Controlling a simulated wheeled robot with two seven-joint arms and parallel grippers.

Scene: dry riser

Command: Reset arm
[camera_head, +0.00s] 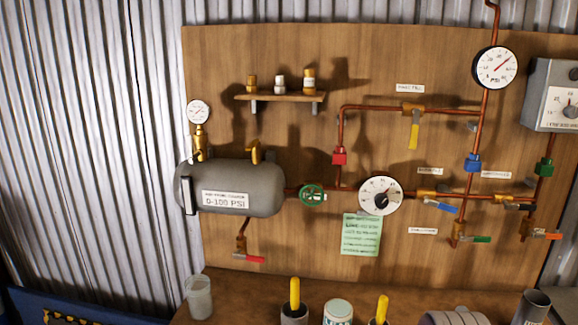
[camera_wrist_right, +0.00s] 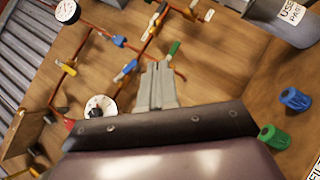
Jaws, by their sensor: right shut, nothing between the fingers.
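My right gripper (camera_wrist_right: 160,68) shows in the wrist view, its grey fingers together and empty. It points toward the wooden board (camera_wrist_right: 215,85) with its copper pipes. A green lever (camera_wrist_right: 174,47) appears just beyond the fingertips; I cannot tell the gap from this view. I cannot make out either gripper in the head view, and my left gripper is not seen. In the head view the board (camera_head: 400,55) carries a grey tank (camera_head: 250,176), a green wheel valve (camera_head: 313,195), a dial (camera_head: 380,196) and several lever valves, such as the yellow one (camera_head: 414,132).
A bench (camera_head: 240,310) runs below the board. On it stand a glass jar (camera_head: 199,298), yellow-handled items (camera_head: 295,292) in holders, a white can (camera_head: 338,313) and a dark tube (camera_head: 532,304). A small shelf (camera_head: 280,96) and a grey box (camera_head: 553,95) project from the board.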

